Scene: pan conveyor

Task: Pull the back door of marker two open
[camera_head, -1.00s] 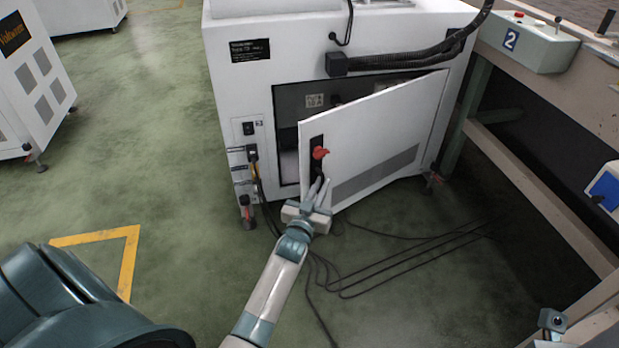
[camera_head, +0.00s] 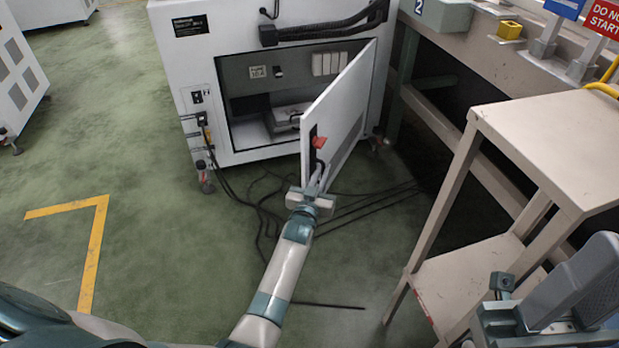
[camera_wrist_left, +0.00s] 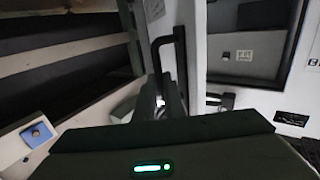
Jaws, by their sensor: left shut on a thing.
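The white marker machine (camera_head: 250,150) stands at the upper middle of the head view with its back door (camera_head: 347,105) swung well open, hinged on the right. A red latch (camera_head: 319,142) sits on the door near its free edge. My left gripper (camera_head: 318,180) is shut on the door's dark handle just below the latch; the fingers hide part of it. In the left wrist view the black handle (camera_wrist_left: 180,65) runs between the fingers (camera_wrist_left: 163,98). Part of my right arm's end (camera_head: 575,285) shows at the lower right, its jaw state unclear.
A beige shelf cart (camera_head: 560,130) stands at the right, near the door's swing side. A bench with a box marked 2 (camera_head: 440,14) is behind it. Black cables (camera_head: 260,205) lie on the floor under the door. Green floor is clear at left.

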